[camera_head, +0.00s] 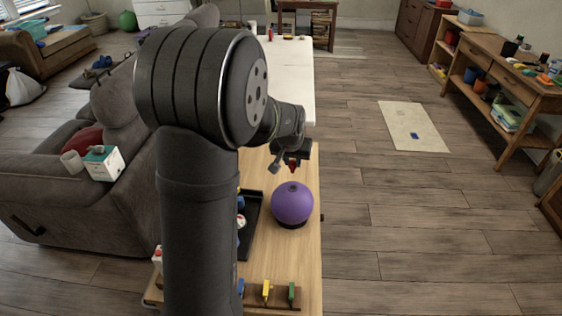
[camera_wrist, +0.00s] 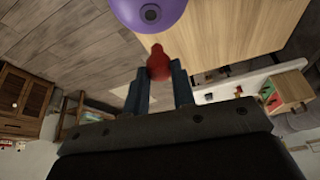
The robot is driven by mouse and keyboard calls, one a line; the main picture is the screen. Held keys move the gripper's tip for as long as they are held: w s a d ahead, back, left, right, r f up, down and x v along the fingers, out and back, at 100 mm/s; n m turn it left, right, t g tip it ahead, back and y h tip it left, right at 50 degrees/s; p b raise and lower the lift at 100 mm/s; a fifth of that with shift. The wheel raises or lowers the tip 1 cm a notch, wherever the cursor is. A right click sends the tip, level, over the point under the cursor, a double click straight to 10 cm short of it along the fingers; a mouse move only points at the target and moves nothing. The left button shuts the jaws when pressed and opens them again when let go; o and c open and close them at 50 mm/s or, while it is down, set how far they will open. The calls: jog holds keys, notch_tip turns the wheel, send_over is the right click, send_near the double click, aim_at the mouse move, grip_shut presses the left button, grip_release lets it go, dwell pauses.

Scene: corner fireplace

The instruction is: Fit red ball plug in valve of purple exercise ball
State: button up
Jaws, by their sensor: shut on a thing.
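The purple exercise ball (camera_head: 292,204) sits on the wooden table, on a dark base that shows a little under it. In the wrist view the ball (camera_wrist: 140,14) is at the top edge, and its valve (camera_wrist: 150,13) shows as a dark round spot. My gripper (camera_head: 293,160) is above the ball in the head view. It is shut on the red ball plug (camera_head: 292,167), which points down toward the ball with a small gap between them. In the wrist view the plug (camera_wrist: 158,63) sits between the fingertips, apart from the valve.
A black tray (camera_head: 254,222) with small items lies left of the ball on the wooden table (camera_head: 300,255). Yellow (camera_head: 266,291) and green (camera_head: 291,293) pieces stand near the front edge. A white table (camera_head: 295,75) is behind. The table right of the ball is narrow.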

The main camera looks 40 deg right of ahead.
jog(key=shift+s+r, duration=0.1)
jog(key=shift+s, duration=0.1)
jog(key=shift+f, duration=3.2)
jog(key=shift+f, duration=1.35)
jog(key=o, duration=1)
jog(key=shift+c, duration=0.2)
